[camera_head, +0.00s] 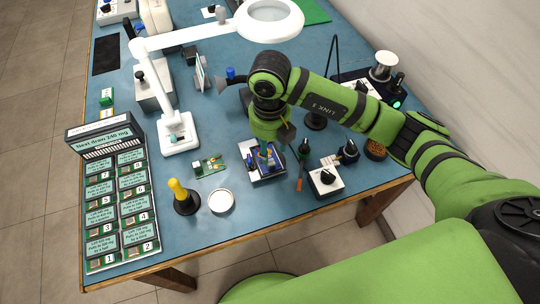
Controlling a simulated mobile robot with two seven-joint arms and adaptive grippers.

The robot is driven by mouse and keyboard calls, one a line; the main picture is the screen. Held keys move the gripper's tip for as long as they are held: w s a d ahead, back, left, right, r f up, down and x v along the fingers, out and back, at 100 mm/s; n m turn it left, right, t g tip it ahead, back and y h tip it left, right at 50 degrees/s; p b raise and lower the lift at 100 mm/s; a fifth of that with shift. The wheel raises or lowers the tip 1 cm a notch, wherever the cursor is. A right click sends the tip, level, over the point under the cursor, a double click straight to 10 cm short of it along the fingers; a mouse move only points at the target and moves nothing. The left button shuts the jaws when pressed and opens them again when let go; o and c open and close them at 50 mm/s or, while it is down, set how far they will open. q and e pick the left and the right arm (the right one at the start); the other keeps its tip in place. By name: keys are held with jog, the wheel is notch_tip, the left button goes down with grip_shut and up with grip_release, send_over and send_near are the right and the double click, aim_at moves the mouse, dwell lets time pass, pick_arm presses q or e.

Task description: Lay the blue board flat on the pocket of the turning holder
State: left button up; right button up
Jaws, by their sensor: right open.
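My right gripper (268,155) points down at the near middle of the table, below my green right arm. It is open, but its fingers are small and partly hidden by the wrist. It hangs over a small grey-and-white tray-like fixture (264,178) with blue parts in it. I cannot tell whether one of these blue parts is the blue board or whether the fixture is the turning holder. A small green circuit board (212,166) lies flat just left of it. My left gripper is not in view.
A white magnifier lamp (178,135) reaches over the table's far side. A labelled rack (112,200) stands at left. A yellow-handled tool (182,194), a round white dish (221,201) and a white box with a black knob (326,181) stand near the front edge.

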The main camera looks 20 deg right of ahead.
aim_at(270, 162)
notch_tip(270, 162, up, 6)
jog(key=shift+b, duration=0.4)
dwell(0.3)
